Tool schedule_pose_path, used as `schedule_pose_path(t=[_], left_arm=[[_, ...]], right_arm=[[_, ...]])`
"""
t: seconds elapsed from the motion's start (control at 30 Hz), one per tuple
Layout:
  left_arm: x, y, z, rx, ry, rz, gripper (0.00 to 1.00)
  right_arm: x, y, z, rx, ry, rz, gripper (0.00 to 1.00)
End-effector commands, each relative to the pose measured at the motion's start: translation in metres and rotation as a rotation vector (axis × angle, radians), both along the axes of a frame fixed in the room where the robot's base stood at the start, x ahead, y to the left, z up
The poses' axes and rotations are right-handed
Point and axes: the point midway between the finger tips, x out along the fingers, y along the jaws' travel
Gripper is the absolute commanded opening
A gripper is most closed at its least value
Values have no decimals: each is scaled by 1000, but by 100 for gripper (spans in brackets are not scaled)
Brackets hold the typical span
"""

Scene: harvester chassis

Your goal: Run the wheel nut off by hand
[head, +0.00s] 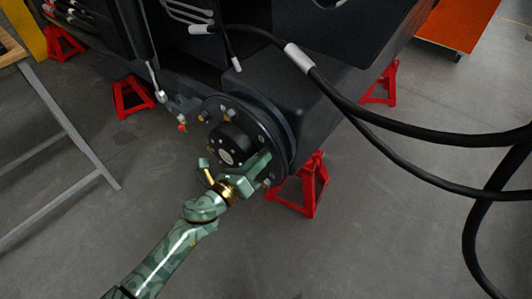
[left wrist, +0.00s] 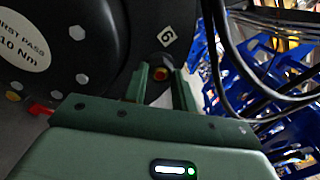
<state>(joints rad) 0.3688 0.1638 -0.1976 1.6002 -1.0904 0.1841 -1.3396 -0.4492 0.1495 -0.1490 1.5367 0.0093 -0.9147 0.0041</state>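The black wheel hub (head: 232,143) faces me on the chassis, with several studs or nuts around its flange. In the left wrist view its round face (left wrist: 60,40) carries a white torque sticker. A wheel nut (left wrist: 161,73) with a dark centre and orange rim sits beside a white tag marked 6. My left gripper (head: 234,162) is at the hub's lower edge. In the left wrist view its two green fingers (left wrist: 160,85) stand apart, one on each side of that nut. I cannot tell whether they touch it. My right gripper is out of view.
Red axle stands (head: 304,186) support the chassis (head: 330,85). Thick black hoses (head: 400,130) hang across the right. A bench frame (head: 65,125) stands at the left. The floor in front is clear.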

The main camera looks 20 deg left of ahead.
Motion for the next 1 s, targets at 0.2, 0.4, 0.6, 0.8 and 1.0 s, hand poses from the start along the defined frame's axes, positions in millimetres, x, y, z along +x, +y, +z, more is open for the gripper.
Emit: schedule_pose_path(t=[0.2,0.4,0.6,0.8,1.0], left_arm=[[-2,1,8,-240,84,1,0],[-3,2,14,-1022,366,-2,0],[-4,2,8,-1714,621,-5,0],[-5,2,1,-2057,747,-2,0],[-5,2,-1,-2073,754,0,0]], right_arm=[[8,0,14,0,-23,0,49],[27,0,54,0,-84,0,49],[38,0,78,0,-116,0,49],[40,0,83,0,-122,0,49],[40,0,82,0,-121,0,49]])
